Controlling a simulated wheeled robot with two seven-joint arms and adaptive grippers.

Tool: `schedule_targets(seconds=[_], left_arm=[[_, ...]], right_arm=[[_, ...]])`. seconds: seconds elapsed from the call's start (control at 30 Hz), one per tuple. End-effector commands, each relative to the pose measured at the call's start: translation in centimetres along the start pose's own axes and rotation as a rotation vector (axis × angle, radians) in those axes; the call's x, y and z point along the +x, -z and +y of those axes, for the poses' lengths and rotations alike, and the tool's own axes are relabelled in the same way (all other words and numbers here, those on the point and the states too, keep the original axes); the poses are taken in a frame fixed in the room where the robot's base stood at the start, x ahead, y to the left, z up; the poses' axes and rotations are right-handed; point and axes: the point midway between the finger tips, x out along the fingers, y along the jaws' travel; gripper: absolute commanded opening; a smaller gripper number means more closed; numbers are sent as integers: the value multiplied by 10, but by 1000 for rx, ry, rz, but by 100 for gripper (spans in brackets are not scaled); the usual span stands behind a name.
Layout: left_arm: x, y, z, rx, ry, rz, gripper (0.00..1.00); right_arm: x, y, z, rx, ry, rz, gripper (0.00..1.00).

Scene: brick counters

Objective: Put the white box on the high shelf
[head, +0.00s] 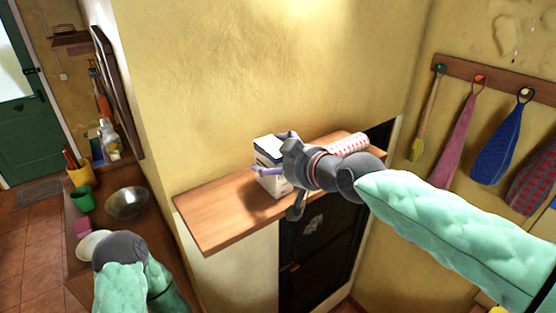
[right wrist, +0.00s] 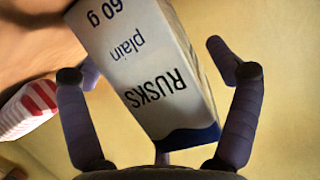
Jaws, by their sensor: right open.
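The white box (head: 270,183) stands upright on the wooden high shelf (head: 215,212) in the head view. In the right wrist view the white box (right wrist: 150,60) shows the words "RUSKS plain" and a dark blue end. My right gripper (head: 272,152) is at the box with its fingers on either side of it. In the right wrist view the right gripper (right wrist: 150,62) is open, with a clear gap between the box and the right-hand finger. My left arm shows at the lower left of the head view; its gripper's fingers cannot be made out.
The shelf's left part is bare. A lower counter at left holds a metal bowl (head: 127,203), a green cup (head: 83,198) and a white plate (head: 92,244). Cloths hang on the right wall.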

Motion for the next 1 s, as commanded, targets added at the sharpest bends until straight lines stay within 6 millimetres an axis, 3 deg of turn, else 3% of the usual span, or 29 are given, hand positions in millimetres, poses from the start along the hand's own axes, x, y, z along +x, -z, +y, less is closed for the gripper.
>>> schedule_targets(seconds=[0.53, 0.73, 1.0], left_arm=[[26, 1, -9, 0, 0, 0, 81], [29, 1, -10, 0, 0, 0, 81], [29, 1, -10, 0, 0, 0, 81]], right_arm=[[-99, -1, 0, 0, -1, 4, 89], [-117, 0, 0, 0, 0, 2, 89], [-120, 0, 0, 0, 0, 0, 89]])
